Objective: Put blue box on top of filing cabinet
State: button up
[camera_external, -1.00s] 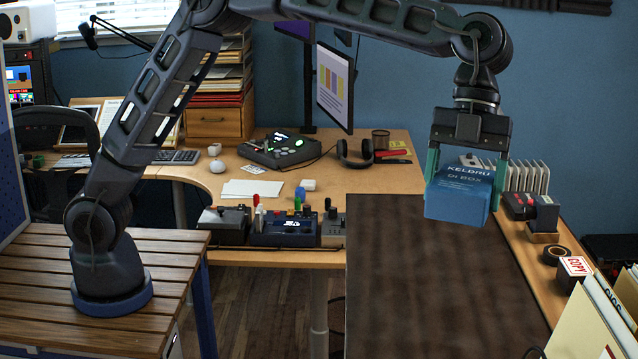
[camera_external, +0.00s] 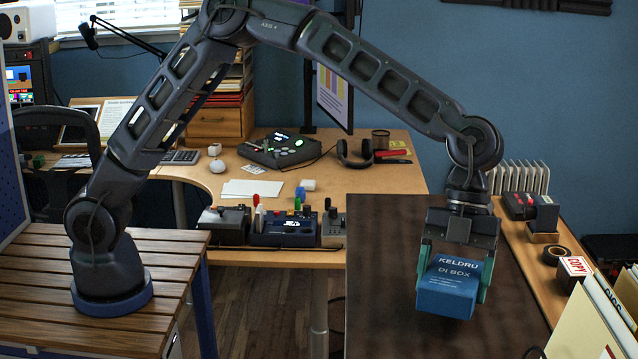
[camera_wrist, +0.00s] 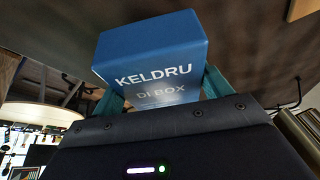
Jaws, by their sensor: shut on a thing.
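The blue box (camera_external: 447,291), printed "KELDRU DI BOX", is held between the green fingers of my gripper (camera_external: 454,278). It is slightly tilted in the external view. The box (camera_wrist: 150,50) also fills the upper middle of the wrist view, with a finger on each side. Below it in the external view is a broad dark brown top (camera_external: 385,265). The box looks a little above this top, but I cannot tell the exact gap. The sides of that top are hidden, so I cannot confirm that it is the filing cabinet.
A wooden desk (camera_external: 400,180) stands behind, with a control panel (camera_external: 285,229), headphones (camera_external: 355,153) and a monitor (camera_external: 334,98). On the right are a tape roll (camera_external: 556,255), a "COPY" stamp box (camera_external: 573,271) and folders (camera_external: 590,320). The dark top is otherwise clear.

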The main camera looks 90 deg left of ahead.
jog(key=shift+f, duration=1.55)
jog(key=o, duration=1.3)
jog(key=shift+f, duration=0.15)
